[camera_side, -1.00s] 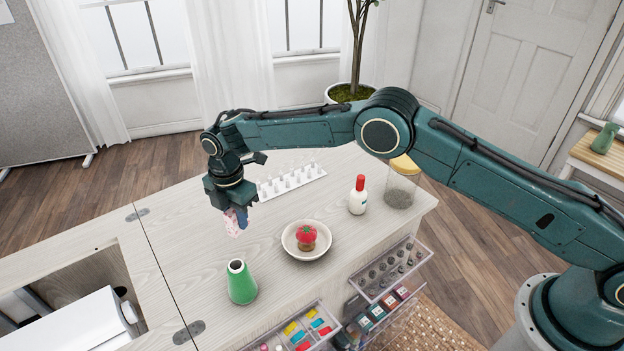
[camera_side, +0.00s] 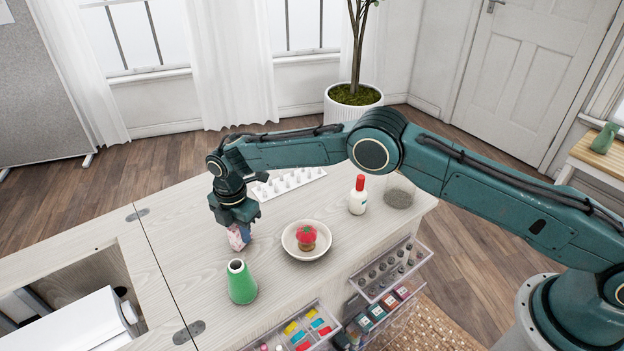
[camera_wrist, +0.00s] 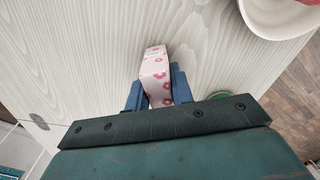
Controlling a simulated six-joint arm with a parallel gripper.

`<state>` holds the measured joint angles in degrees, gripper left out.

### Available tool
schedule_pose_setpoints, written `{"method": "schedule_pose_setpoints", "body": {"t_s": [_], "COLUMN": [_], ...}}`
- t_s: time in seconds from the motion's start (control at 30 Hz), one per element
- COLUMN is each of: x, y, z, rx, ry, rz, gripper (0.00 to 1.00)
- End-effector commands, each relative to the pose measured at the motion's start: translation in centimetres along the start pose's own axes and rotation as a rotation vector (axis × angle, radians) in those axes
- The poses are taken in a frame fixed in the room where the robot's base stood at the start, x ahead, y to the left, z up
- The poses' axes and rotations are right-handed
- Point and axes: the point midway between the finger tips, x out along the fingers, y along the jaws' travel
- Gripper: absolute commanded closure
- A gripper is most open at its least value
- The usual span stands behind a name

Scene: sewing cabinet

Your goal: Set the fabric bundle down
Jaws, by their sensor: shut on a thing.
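The fabric bundle (camera_side: 236,238) is pale with a pink pattern. It also shows in the wrist view (camera_wrist: 155,73), held between the blue fingers. My gripper (camera_side: 241,232) is shut on the bundle, low over the pale wooden cabinet top (camera_side: 180,235). I cannot tell whether the bundle's lower end touches the top. In the side view the gripper hides the bundle's upper part.
A green cone spool (camera_side: 241,283) stands just in front of the bundle. A white bowl (camera_side: 290,245) with a tomato pincushion (camera_side: 306,236) is to the right. A white spool rack (camera_side: 290,183) lies behind, a red-capped bottle (camera_side: 358,196) farther right. The top left of the gripper is clear.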

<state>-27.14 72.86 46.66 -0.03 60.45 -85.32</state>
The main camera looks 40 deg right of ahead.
Motion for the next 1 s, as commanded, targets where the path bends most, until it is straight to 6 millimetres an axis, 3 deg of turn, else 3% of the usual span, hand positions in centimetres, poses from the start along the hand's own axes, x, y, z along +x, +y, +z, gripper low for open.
{"method": "schedule_pose_setpoints", "body": {"t_s": [0.2,0.23,0.33,0.77,1.0], "x": [0.3,0.3,0.3,-0.1,-2.3], "y": [0.0,0.0,0.0,0.0,0.1], "z": [0.0,0.0,0.0,0.0,0.0], "rx": [0.000,0.000,0.000,0.000,0.000], "ry": [0.000,0.000,0.000,0.000,0.000], "rz": [-0.001,-0.001,0.000,0.001,0.002], "gripper": [0.98,0.73,0.55,0.55,0.55]}}
